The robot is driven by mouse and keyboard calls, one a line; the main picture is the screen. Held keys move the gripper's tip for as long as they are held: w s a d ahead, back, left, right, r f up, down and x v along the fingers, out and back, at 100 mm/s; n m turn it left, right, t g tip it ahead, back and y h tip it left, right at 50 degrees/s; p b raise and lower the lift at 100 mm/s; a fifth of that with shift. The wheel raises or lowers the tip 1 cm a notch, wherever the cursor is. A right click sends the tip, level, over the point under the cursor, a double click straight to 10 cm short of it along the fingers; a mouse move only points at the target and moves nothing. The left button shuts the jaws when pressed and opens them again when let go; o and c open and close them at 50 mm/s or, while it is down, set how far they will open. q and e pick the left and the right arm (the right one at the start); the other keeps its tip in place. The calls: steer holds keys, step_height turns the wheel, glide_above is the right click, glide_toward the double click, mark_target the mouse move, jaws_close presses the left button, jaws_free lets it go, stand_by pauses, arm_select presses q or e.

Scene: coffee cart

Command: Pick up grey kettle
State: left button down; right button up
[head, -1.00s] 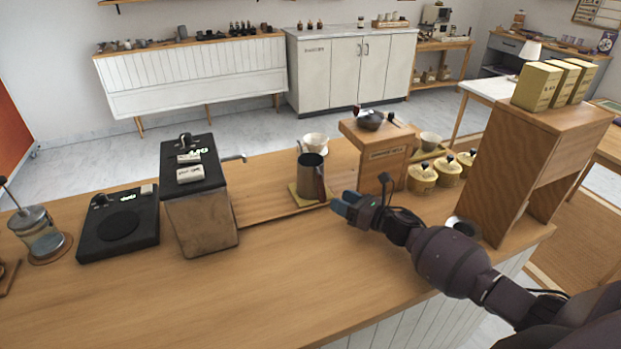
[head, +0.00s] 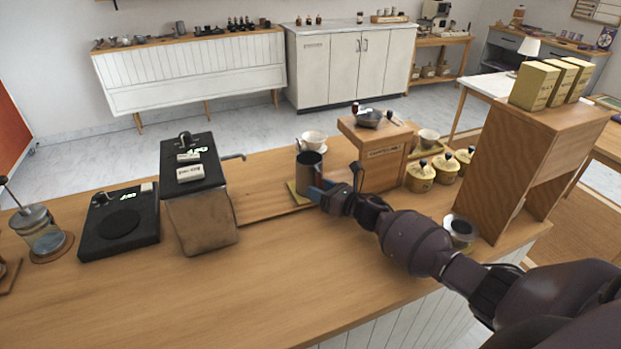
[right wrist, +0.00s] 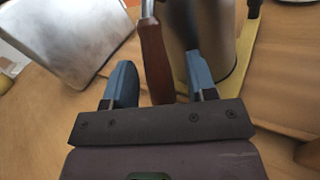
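The grey kettle (head: 306,173) stands upright on a small yellow mat (head: 292,190) on the wooden counter. In the right wrist view the kettle's grey body (right wrist: 208,30) and its brown wooden handle (right wrist: 154,60) show up close. My right gripper (head: 318,188) is at the kettle's right front side. In the right wrist view its two blue fingers (right wrist: 161,82) are apart, with the handle between them. A gap shows between the handle and the left finger; contact with the right finger cannot be told. My left gripper is not in view.
A wooden box (head: 376,155) stands right of the kettle, with yellow canisters (head: 420,177) beside it. A white cup (head: 313,141) stands behind. A black-topped machine (head: 198,205) and a black scale (head: 119,222) stand left. The front counter is clear.

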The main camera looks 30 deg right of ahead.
jaws_close()
